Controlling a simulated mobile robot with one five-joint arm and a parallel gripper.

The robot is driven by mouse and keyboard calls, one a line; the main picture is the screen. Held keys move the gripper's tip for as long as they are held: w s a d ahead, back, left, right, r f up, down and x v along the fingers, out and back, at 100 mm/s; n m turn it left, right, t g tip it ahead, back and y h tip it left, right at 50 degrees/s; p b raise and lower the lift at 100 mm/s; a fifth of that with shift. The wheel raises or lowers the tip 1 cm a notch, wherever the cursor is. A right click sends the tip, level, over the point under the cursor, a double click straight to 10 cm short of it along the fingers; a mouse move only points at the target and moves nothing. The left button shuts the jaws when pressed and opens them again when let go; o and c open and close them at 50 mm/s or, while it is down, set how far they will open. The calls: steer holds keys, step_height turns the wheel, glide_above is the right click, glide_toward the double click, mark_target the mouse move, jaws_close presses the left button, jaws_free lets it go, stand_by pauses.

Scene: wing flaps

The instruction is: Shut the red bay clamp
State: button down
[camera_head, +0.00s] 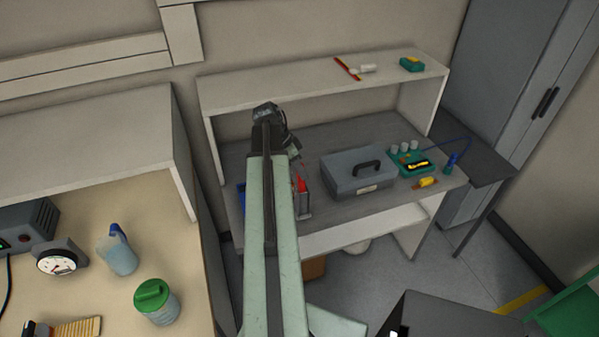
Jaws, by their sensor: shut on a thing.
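My arm reaches forward over the grey workbench, and my gripper (295,160) points down at its far end, partly hidden behind my arm. Just below it, a small red part (301,185), which looks like the red bay clamp, stands at a grey holder (304,205) on the bench. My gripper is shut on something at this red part. The fingertips and the exact contact are too small and too covered to make out. I cannot tell how far the clamp is closed.
A grey toolbox (345,183) stands right of the holder. A blue bin (241,197) shows left of my arm. A green tray (412,158) lies farther right. A white shelf (320,84) overhangs the bench's back.

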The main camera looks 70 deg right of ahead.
steer(key=shift+s+a, duration=0.1)
steer(key=shift+a, duration=0.05)
steer(key=shift+s+a, duration=0.1)
steer(key=c, duration=1.2)
jaws_free()
steer(key=shift+c, duration=0.2)
steer(key=shift+r, duration=0.1)
steer(key=d+p+v, duration=0.1)
steer(key=p+v, duration=0.6)
steer(key=shift+a+r, duration=0.3)
steer(key=shift+a, duration=0.25)
